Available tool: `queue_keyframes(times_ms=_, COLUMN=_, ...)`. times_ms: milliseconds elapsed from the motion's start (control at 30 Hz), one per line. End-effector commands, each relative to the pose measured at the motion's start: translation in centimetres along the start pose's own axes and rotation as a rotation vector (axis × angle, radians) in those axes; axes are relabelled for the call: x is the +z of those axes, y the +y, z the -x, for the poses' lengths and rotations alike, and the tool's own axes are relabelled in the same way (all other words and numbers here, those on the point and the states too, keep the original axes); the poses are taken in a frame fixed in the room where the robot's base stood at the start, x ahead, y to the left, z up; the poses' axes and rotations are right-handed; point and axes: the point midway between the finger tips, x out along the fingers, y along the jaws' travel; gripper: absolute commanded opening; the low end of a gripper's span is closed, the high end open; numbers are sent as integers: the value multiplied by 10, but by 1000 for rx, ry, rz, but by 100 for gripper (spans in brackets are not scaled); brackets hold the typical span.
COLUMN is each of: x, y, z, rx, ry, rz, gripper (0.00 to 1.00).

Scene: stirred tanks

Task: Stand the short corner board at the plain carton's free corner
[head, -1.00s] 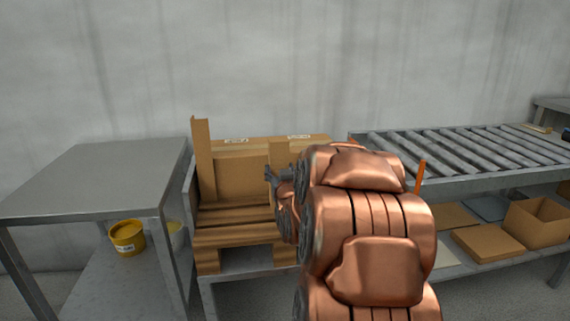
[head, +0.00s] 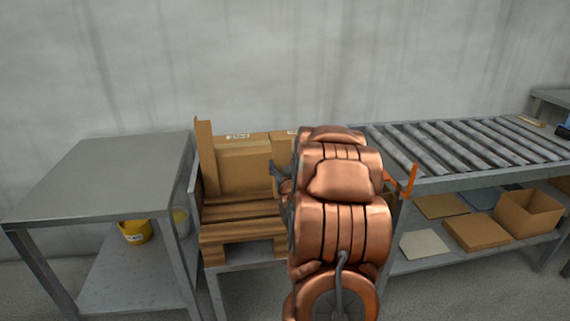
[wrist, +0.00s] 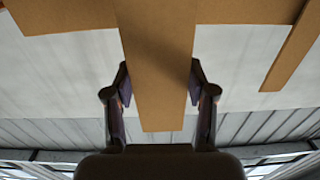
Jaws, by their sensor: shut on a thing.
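My gripper (wrist: 160,92) is shut on a short brown corner board (wrist: 158,50), with one finger on each side of it. In the head view the held board (head: 281,150) stands about upright at the carton's right front side, partly behind my gripper (head: 279,172) and arm. The plain carton (head: 240,172) sits on a slatted wooden pallet (head: 240,236). A taller corner board (head: 206,160) stands at its left front corner. My arm hides the carton's right side and the held board's foot, so I cannot tell whether it touches the carton or pallet.
A labelled carton (head: 255,138) stands behind. A bare metal table (head: 105,172) is at left, with a yellow bucket (head: 135,232) below. A roller conveyor (head: 460,150) is at right, above a shelf with an open box (head: 530,212). An orange post (head: 411,180) stands near my arm.

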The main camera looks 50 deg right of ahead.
Motion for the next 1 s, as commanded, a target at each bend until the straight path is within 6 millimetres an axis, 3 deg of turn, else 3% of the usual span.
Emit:
queue_keyframes(times_ms=233, x=1, y=13, z=-35, rx=2, ry=3, rz=0, gripper=21)
queue_keyframes(times_ms=400, x=4, y=17, z=-48, rx=1, ry=2, rz=0, gripper=21)
queue_keyframes(times_ms=567, x=6, y=18, z=-52, rx=1, ry=2, rz=0, gripper=21)
queue_keyframes(times_ms=833, x=39, y=18, z=-52, rx=1, ry=-5, rz=0, gripper=21)
queue_keyframes(times_ms=1000, x=40, y=18, z=-52, rx=1, ry=1, rz=0, gripper=21)
